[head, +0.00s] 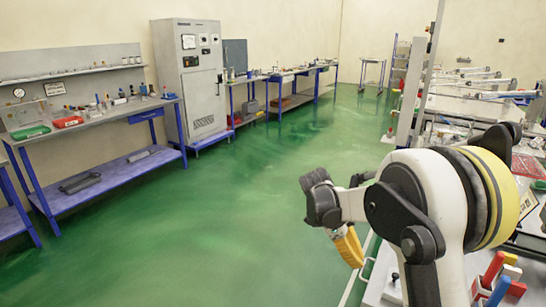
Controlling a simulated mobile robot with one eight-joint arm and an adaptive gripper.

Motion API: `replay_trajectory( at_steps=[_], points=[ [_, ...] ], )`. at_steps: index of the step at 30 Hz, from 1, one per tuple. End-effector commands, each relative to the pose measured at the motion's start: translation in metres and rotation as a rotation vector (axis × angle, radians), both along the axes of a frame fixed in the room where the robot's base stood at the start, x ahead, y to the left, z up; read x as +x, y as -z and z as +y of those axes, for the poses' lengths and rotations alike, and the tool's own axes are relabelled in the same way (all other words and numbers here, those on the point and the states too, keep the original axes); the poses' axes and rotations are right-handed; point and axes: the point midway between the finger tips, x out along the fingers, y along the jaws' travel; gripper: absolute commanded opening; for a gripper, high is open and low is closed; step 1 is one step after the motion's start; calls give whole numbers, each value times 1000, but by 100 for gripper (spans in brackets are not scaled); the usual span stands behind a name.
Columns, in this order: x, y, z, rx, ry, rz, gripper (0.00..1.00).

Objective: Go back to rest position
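My arm reaches in from the right front in the head view. It has a white link, dark joints and a yellow band, and is bent at the elbow. Its far end is a dark joint with a yellow part hanging down, where my gripper (348,248) seems to be. It hangs over the green floor, left of the right-hand benches. The fingertips cannot be made out, so I cannot tell whether it is open or shut, or whether it holds anything.
Left, a blue-framed workbench (95,126) carries a green tray (31,132) and a red tray (68,122). A grey cabinet (190,80) stands behind it. Cluttered benches (470,104) line the right. Colored blocks (495,275) lie near my arm. The green floor (220,220) between is clear.

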Motion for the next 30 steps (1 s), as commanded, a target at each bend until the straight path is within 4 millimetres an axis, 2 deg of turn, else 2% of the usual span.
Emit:
replay_trajectory(
  at_steps=[1, 6, 13, 17, 21, 25, 30],
  points=[
    [-8, -14, 2, 40, -76, 3, 0],
    [-41, -59, 13, 194, -456, 3, 0],
    [-96, -98, 36, 295, -1006, -29, 0],
    [-130, -108, 51, 281, -1311, -57, 0],
    [-165, -110, 68, 209, -1617, -82, 0],
    [-187, -107, 79, 110, -1836, -94, 0],
    [-201, -102, 87, 10, -1991, -95, 0]
  ],
)
